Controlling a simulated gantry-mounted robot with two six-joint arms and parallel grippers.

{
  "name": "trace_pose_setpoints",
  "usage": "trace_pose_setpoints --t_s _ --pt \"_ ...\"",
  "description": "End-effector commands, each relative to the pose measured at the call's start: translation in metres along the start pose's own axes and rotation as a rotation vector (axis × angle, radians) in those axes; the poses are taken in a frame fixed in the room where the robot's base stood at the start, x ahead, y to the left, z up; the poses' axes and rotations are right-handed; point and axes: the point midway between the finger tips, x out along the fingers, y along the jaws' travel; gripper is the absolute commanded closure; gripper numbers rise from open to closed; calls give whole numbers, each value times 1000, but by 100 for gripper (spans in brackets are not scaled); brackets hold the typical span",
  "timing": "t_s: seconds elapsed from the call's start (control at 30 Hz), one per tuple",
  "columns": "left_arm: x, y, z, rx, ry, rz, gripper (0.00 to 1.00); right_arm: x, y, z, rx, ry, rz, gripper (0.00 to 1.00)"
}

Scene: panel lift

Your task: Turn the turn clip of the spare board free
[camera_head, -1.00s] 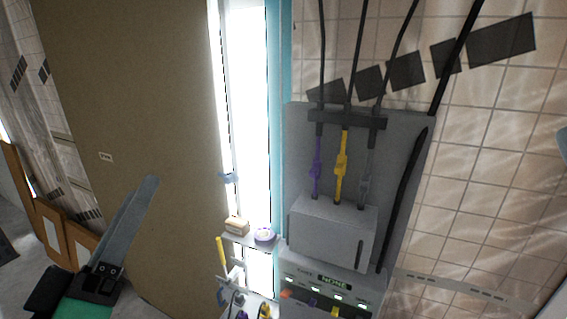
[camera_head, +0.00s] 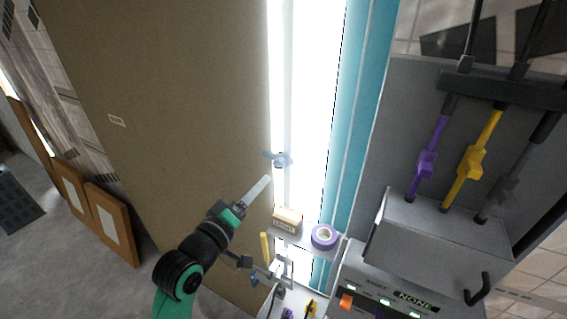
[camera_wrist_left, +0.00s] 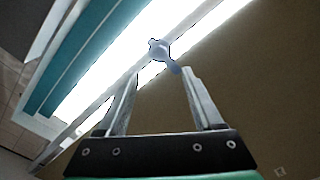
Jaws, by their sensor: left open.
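The turn clip (camera_head: 279,158) is a small blue-grey piece on the bright strip at the right edge of the tall brown board (camera_head: 160,150). In the left wrist view the clip (camera_wrist_left: 158,50) has a round hub and a wing that slants down to the right, over the edge of the board (camera_wrist_left: 250,95). My left gripper (camera_head: 267,180) is open and empty, just below the clip in the head view. In the left wrist view its fingertips (camera_wrist_left: 160,74) point at the clip, which appears beyond and between them. My right gripper is in neither view.
Below the clip, a small shelf (camera_head: 296,236) holds a tan block (camera_head: 287,219) and a purple tape roll (camera_head: 324,236). A grey cabinet (camera_head: 440,235) with purple and yellow cable connectors stands at the right. Wooden frames (camera_head: 110,225) lean at the left.

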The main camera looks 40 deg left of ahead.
Motion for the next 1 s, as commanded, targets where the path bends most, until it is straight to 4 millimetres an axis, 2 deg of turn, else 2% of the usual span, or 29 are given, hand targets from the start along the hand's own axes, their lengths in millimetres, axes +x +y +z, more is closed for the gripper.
trace_pose_setpoints --t_s 0.13,0.23,0.3,0.5,0.6,0.8,1.0 --pt "13 -2 2 1 0 2 32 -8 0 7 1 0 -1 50" --pt "32 -3 4 1 0 3 32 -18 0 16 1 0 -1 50" --pt "46 2 0 0 -3 -1 32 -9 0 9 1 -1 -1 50" --pt "87 2 0 1 -3 -1 32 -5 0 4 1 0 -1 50" --pt "102 2 0 1 -1 1 32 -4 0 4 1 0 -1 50" --pt "115 2 0 1 -1 2 32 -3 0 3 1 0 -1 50" --pt "116 2 0 1 0 2 32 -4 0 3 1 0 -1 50"
